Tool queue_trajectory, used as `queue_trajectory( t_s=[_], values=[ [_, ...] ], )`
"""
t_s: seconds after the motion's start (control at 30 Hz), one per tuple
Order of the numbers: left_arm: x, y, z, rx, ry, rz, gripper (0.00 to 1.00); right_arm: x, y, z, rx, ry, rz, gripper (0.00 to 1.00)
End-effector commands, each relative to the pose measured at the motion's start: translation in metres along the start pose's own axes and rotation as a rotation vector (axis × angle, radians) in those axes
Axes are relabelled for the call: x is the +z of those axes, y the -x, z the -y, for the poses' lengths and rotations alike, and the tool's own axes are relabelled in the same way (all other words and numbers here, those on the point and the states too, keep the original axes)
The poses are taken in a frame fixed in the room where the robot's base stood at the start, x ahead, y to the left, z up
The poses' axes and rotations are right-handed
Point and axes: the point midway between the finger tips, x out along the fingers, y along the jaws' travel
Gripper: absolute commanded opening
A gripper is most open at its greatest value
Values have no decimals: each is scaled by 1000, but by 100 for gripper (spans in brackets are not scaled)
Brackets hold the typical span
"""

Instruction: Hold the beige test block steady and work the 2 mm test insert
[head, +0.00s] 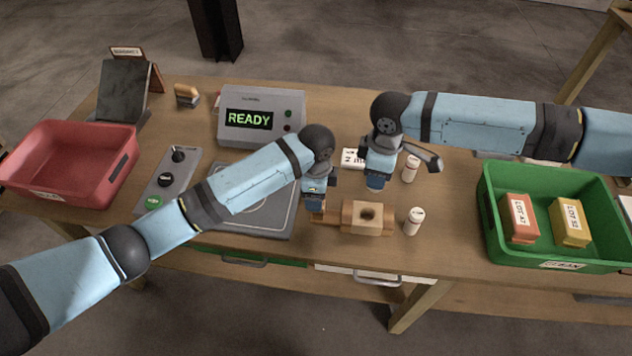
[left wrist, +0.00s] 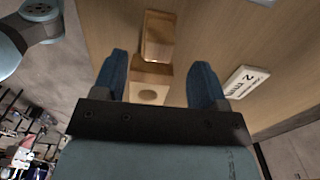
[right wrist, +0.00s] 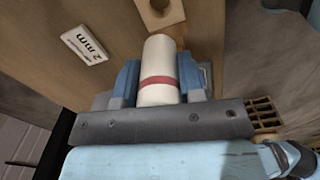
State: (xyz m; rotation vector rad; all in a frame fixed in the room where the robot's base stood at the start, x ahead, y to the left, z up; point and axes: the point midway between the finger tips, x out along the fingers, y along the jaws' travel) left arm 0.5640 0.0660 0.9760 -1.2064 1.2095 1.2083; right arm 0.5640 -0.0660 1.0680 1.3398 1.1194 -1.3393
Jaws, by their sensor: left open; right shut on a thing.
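The beige test block (head: 352,217) lies on the table with its round hole facing up. My left gripper (head: 315,200) is at its left end, and in the left wrist view its open fingers (left wrist: 161,75) are on either side of part of the block (left wrist: 151,76); contact cannot be told. My right gripper (head: 377,180) is above and behind the block. In the right wrist view its fingers (right wrist: 160,80) are shut on a white cylindrical insert (right wrist: 158,60) with a red band. The block's hole (right wrist: 158,8) shows just beyond it.
A "2 mm" label (right wrist: 85,45) lies on the table. White cylinders stand to the right of the block, one in front (head: 413,221) and one behind (head: 410,168). A green bin (head: 557,264) is at right, a red bin (head: 68,190) at left. The detector display (head: 249,119) reads READY.

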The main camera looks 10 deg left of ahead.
Motion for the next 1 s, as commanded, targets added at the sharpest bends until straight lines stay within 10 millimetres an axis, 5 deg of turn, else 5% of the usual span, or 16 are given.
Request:
queue_trajectory(
  t_s=[0.4, 0.83, 1.0],
  values=[
    [-1, -70, -1, 2, 1, -1, 66, 0, 0, 0, 0, 0, 0, 11],
    [0, -81, 0, 0, 1, -1, 66, 0, 0, 0, 0, 0, 0, 11],
    [0, -80, 0, 0, 1, -1, 32, 0, 0, 0, 0, 0, 0, 11]
  ],
)
